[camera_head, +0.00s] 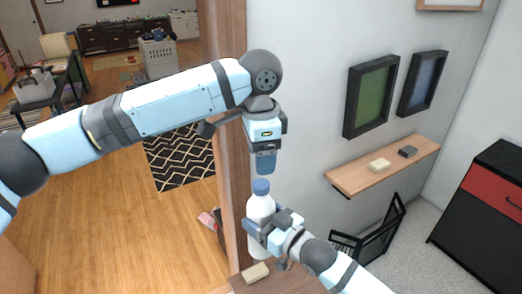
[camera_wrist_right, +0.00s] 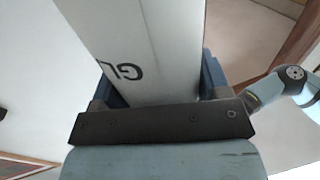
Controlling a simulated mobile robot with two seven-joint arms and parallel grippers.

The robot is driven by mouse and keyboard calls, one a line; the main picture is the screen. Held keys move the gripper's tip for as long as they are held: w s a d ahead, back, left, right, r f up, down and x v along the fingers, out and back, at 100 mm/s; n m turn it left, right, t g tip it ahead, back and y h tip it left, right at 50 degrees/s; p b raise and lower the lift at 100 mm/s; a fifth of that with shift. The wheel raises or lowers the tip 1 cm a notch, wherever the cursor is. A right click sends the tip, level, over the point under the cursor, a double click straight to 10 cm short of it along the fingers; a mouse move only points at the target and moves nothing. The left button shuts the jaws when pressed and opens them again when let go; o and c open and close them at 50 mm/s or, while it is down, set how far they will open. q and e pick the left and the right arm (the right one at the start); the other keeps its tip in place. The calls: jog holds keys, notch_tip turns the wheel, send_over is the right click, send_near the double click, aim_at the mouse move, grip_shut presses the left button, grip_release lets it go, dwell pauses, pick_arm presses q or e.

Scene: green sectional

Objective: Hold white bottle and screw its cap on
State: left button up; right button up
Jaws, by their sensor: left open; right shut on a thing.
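The white bottle (camera_head: 260,208) stands upright in the lower middle of the head view, with a blue cap (camera_head: 261,187) on its top. I cannot tell how tightly the cap sits. My right gripper (camera_head: 264,232) is shut around the bottle's body from the right. In the right wrist view the bottle (camera_wrist_right: 150,50) fills the space between the fingers and shows dark lettering. My left gripper (camera_head: 266,165) points down, open, just above the cap, with a small gap between them. The bottle's lower part is partly hidden by the right gripper.
A small beige block (camera_head: 256,272) lies on the wooden surface (camera_head: 285,280) below the bottle. A wall shelf (camera_head: 385,165) with two small blocks is to the right. A wooden post (camera_head: 230,130) stands close behind the left gripper. A black rack (camera_head: 372,240) is at lower right.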

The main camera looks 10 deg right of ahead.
aim_at(261, 183)
pick_arm(q)
jog(key=n, duration=0.4)
jog(key=shift+r, duration=0.2)
jog(key=n, duration=0.3)
jog(key=shift+r+n, duration=0.15)
jog(key=shift+n, duration=0.25)
jog(key=shift+f, duration=4.05)
jog(key=c, duration=0.9)
jog(key=shift+m, duration=0.9)
jog(key=shift+c, duration=0.2)
jog(key=o, duration=1.1)
